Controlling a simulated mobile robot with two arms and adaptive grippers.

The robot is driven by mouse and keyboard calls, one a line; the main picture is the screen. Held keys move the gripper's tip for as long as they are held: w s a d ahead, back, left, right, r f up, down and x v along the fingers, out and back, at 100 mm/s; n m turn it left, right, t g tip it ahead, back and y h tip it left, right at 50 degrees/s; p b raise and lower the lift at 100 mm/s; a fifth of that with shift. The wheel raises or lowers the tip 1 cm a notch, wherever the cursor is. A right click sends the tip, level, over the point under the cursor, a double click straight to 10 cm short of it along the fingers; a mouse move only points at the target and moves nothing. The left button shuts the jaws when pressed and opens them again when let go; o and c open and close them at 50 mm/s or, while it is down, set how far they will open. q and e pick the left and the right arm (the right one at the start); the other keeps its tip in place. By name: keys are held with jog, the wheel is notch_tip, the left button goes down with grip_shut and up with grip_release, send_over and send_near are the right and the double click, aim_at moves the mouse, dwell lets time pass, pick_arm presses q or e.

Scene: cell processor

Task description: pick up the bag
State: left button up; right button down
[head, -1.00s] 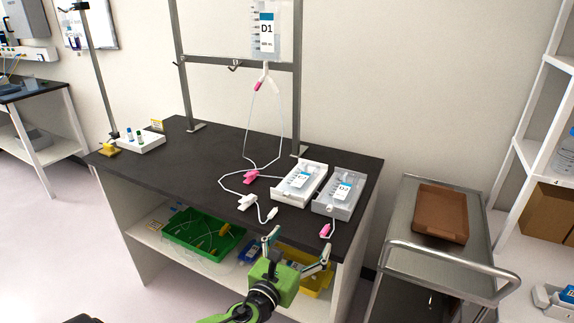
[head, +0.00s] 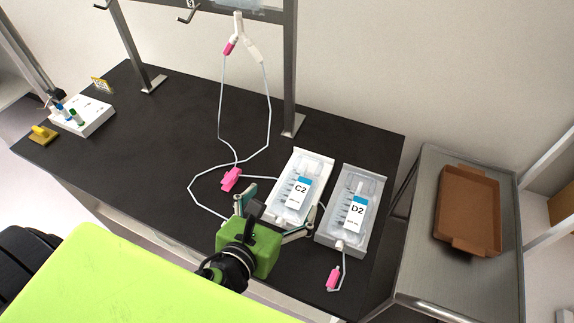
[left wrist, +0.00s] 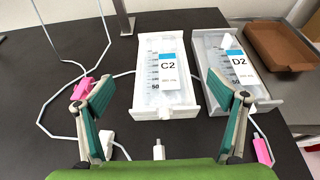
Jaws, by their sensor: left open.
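A clear bag labelled C2 (head: 298,194) lies in a white tray on the black bench; it also shows in the left wrist view (left wrist: 165,78). A second bag labelled D2 (head: 354,212) lies in a grey tray to its right, also in the left wrist view (left wrist: 236,68). My left gripper (head: 282,210) is open and empty at the near end of the C2 tray. In the left wrist view its fingers (left wrist: 166,125) spread on either side of that tray's near end. My right gripper is not in view.
White tubing with a pink clamp (head: 231,179) runs left of the C2 tray. A pink clip (head: 333,278) hangs off the D2 bag's line. A metal cart with a brown tray (head: 468,210) stands right. The bench (head: 150,140) is clear in the left middle.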

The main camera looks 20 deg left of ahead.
pick_arm(q)
send_near(302, 175)
jog(key=x, duration=0.2)
jog(key=shift+w+f+p, duration=0.15)
jog(key=shift+w+p, duration=0.2)
jog(key=shift+p, duration=0.05)
jog(key=x, duration=0.2)
jog(key=shift+w+f, duration=0.15)
jog(key=shift+w, duration=0.3)
jog(key=p+x, duration=0.1)
jog(key=x, duration=0.3)
jog(key=shift+w, duration=0.1)
jog(key=shift+w+f, duration=0.1)
jog(key=shift+w, duration=0.15)
jog(key=shift+s, duration=0.1)
jog(key=shift+c, duration=0.9)
jog(key=c, duration=1.1)
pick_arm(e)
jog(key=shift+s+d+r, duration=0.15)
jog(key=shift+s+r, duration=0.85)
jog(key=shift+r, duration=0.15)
